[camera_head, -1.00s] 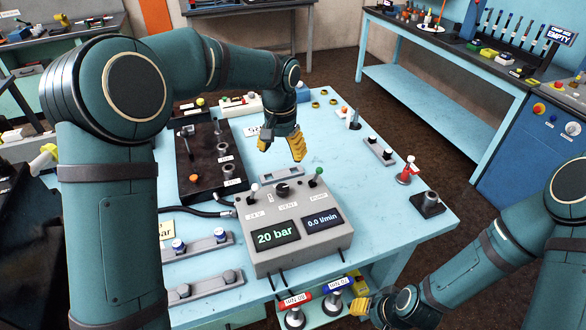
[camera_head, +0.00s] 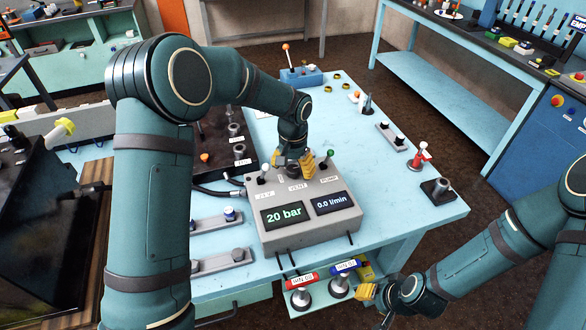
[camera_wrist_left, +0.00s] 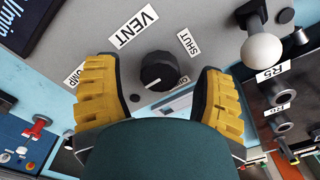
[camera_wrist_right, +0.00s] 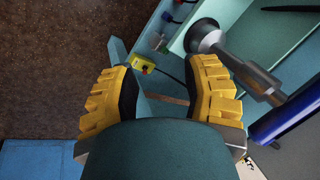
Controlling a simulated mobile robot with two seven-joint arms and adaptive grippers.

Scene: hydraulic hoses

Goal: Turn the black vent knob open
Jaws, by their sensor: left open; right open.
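The black vent knob (camera_wrist_left: 160,71) is on the grey control box (camera_head: 309,224), beside the labels VENT and SHUT in the left wrist view. A second label by the knob is partly hidden. The knob has a pale pointer mark on its top. My left gripper (camera_head: 294,163) is over the box's back edge. In the left wrist view my left gripper (camera_wrist_left: 165,90) is open, its yellow fingers on either side of the knob with gaps. In the head view the gripper hides the knob. My right gripper (camera_wrist_right: 165,95) is open and empty, low at the table's front right (camera_head: 372,297).
A white-balled lever (camera_wrist_left: 262,48) stands near the left fingers. A green-knobbed lever (camera_head: 330,155) is on the box's right. The display reads 20 bar (camera_head: 284,213) and 0.0 l/min. Red (camera_head: 301,282) and blue (camera_head: 345,268) handled parts sit below the front edge.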

